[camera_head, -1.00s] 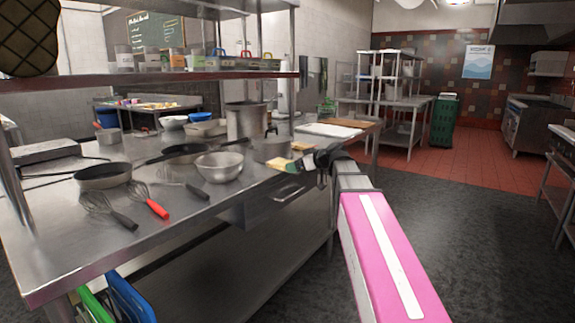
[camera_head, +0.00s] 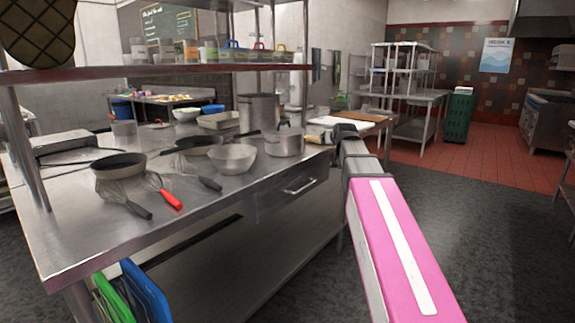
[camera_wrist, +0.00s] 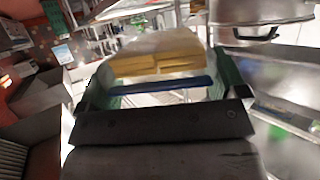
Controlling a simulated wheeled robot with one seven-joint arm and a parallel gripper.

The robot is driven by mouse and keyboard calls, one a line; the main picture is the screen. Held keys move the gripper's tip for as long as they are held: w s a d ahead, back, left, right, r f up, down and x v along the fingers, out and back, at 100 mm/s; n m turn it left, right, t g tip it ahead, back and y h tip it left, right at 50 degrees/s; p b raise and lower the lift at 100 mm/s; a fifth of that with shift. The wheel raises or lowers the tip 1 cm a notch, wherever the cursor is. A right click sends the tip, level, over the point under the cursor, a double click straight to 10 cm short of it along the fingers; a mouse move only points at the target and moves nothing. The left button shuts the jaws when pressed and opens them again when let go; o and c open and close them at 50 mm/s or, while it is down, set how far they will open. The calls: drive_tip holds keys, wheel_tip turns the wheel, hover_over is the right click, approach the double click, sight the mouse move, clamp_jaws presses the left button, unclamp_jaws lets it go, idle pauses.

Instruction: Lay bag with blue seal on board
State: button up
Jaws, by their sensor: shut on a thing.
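My gripper (camera_wrist: 165,85) is shut on a clear bag (camera_wrist: 158,64) with yellow slices inside. Its blue seal (camera_wrist: 150,90) runs across between the green finger pads in the wrist view. In the head view my gripper (camera_head: 332,137) is at the right end of the steel table, and only a small yellowish part of the bag (camera_head: 316,140) shows, just right of the pot. A white board (camera_head: 325,121) lies flat beyond it, partly hidden by my arm. A brown wooden board (camera_head: 356,115) lies just behind the white one.
A steel pot (camera_head: 285,143) stands close left of my gripper; it also shows in the wrist view (camera_wrist: 262,15). A metal bowl (camera_head: 233,158), pans (camera_head: 119,165) and whisks (camera_head: 125,200) stand or lie further left. A shelf (camera_head: 180,70) hangs over the table.

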drive_tip(key=shift+w+d+r, duration=0.1)
drive_tip(key=shift+d+r, duration=0.05)
drive_tip(key=shift+r, duration=0.15)
idle(0.4)
drive_tip(key=shift+f, duration=0.3)
drive_tip(key=s+a+f+n+y, duration=0.3)
drive_tip(key=s+a+f+y, duration=0.1)
drive_tip(key=a, duration=0.1)
drive_tip(key=n+g+y, duration=0.5)
drive_tip(key=n+y, duration=0.1)
drive_tip(key=n, duration=0.1)
approach(271, 165)
drive_tip(key=w+a+r, duration=0.1)
drive_tip(key=a, duration=0.1)
drive_tip(key=w+a+r, duration=0.1)
drive_tip(key=w+a, duration=0.1)
drive_tip(key=w+a+r, duration=0.1)
drive_tip(key=w+a, duration=0.1)
drive_tip(key=shift+w+a, duration=0.15)
drive_tip(key=shift+w+a+f, duration=0.1)
drive_tip(key=shift+a+f, duration=0.1)
drive_tip(key=shift+f, duration=0.7)
drive_tip(key=shift+w+a+f, duration=0.15)
drive_tip(key=shift+f, duration=0.75)
